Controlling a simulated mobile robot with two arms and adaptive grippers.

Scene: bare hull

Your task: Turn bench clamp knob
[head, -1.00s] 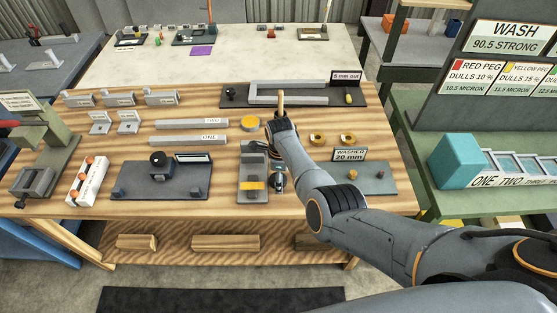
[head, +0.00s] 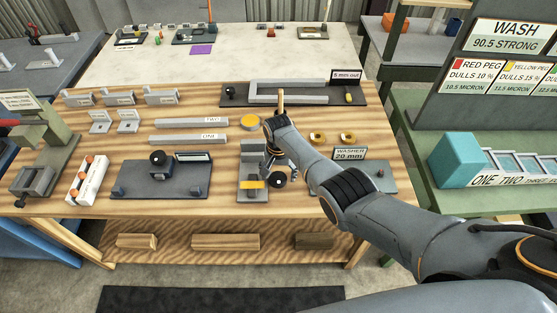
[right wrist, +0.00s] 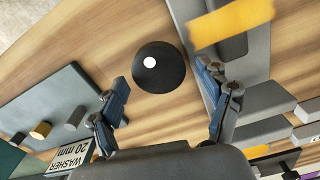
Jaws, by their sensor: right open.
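The black round knob (head: 278,180) with a white dot sits at the right side of the grey bench clamp (head: 252,160), which carries a yellow-orange bar (head: 252,184). My right gripper (head: 269,171) is just behind and left of the knob in the head view. In the right wrist view the knob (right wrist: 158,67) lies ahead between the two open blue-padded fingers (right wrist: 163,78), with wood showing on both sides, so nothing is gripped. The clamp's grey body (right wrist: 240,60) is close to the right finger. My left gripper is not in view.
A grey plate with pegs and a "WASHER 20 mm" sign (head: 350,154) lies right of the clamp. A dark fixture (head: 160,180) lies left of it. Brass rings (head: 318,138) and a yellow disc (head: 250,123) lie behind. Bare wood separates them.

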